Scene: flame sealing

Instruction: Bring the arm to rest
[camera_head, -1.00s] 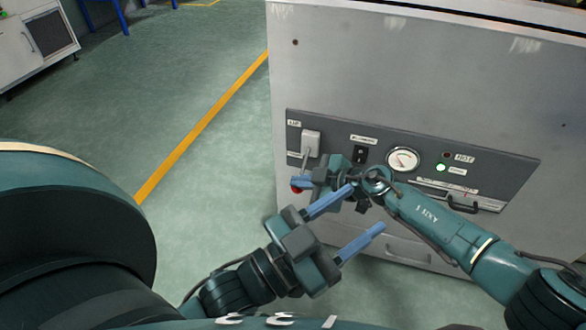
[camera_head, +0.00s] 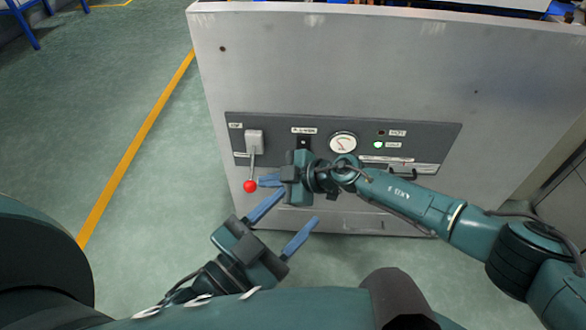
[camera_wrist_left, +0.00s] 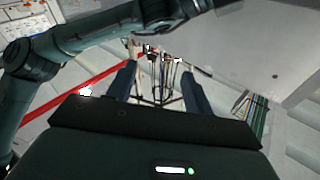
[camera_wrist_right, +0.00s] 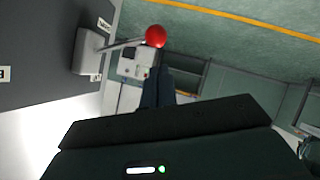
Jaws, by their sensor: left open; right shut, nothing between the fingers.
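My left gripper (camera_head: 292,212) is open and empty in the lower middle of the head view. Its two blue fingers point up and right, in front of the machine and below its panel. My right gripper (camera_head: 262,181) is shut and empty just right of the red knob (camera_head: 250,186) of the lever, pointing left. In the right wrist view the red knob (camera_wrist_right: 155,36) shows beyond the shut fingertips (camera_wrist_right: 158,70), with a small gap in the picture. The lever hangs down from its light switch box (camera_head: 254,140). In the left wrist view, the open fingers (camera_wrist_left: 160,78) frame distant cables.
The grey machine (camera_head: 350,60) carries a dark panel (camera_head: 440,135) with a gauge (camera_head: 343,142), a lit green lamp (camera_head: 378,144) and a handle (camera_head: 415,168). My right arm crosses in front of its lower part. Open green floor (camera_head: 110,110) with a yellow line (camera_head: 135,150) lies left.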

